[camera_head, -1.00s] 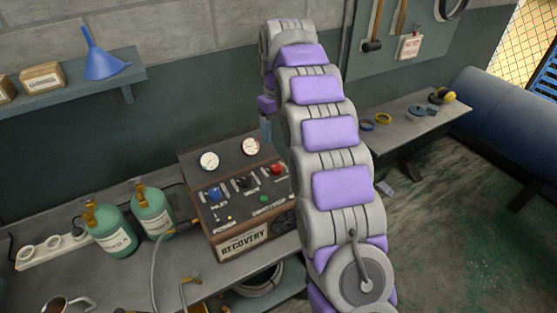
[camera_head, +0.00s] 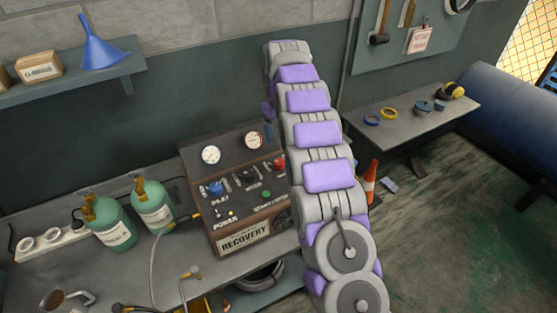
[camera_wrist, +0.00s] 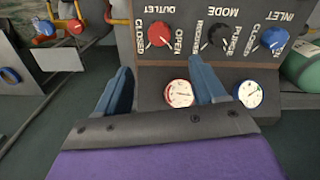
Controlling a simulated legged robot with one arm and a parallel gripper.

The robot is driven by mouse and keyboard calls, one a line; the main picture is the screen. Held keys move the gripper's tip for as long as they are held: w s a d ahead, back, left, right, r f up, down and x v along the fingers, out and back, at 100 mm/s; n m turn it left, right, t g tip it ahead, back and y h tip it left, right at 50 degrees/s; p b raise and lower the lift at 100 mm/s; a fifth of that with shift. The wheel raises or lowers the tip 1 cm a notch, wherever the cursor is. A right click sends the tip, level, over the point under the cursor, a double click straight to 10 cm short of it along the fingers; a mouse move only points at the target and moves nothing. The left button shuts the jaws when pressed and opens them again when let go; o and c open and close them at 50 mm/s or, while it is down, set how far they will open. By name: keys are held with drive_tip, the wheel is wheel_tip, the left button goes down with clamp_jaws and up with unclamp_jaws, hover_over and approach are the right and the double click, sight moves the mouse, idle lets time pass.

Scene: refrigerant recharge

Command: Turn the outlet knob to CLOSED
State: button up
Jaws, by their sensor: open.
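The red outlet knob (camera_wrist: 160,33) is on the recovery machine's panel, between the CLOSED and OPEN labels, upside down in the wrist view. I cannot clearly tell which way it points. In the head view the red knob (camera_head: 280,163) is partly hidden by my arm. My gripper (camera_wrist: 161,65) is open, its two blue fingers apart and empty. In the wrist view, the knob lies beyond the fingertips, roughly centred between them, with no contact visible. In the head view my gripper is over the back of the machine, mostly hidden behind my arm.
The black mode knob (camera_wrist: 219,35) and blue inlet knob (camera_wrist: 275,40) are beside the outlet knob. Two gauges, a red-rimmed one (camera_wrist: 179,93) and a blue-rimmed one (camera_wrist: 249,94), are close to the right finger. Green cylinders (camera_head: 152,206) stand left of the machine.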

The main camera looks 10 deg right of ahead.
sight(279, 161)
wheel_tip(279, 161, down, 13)
drive_tip(key=shift+r+b, duration=0.1)
drive_tip(key=shift+b, duration=0.9)
drive_tip(key=shift+c, duration=0.4)
drive_tip(key=c, duration=1)
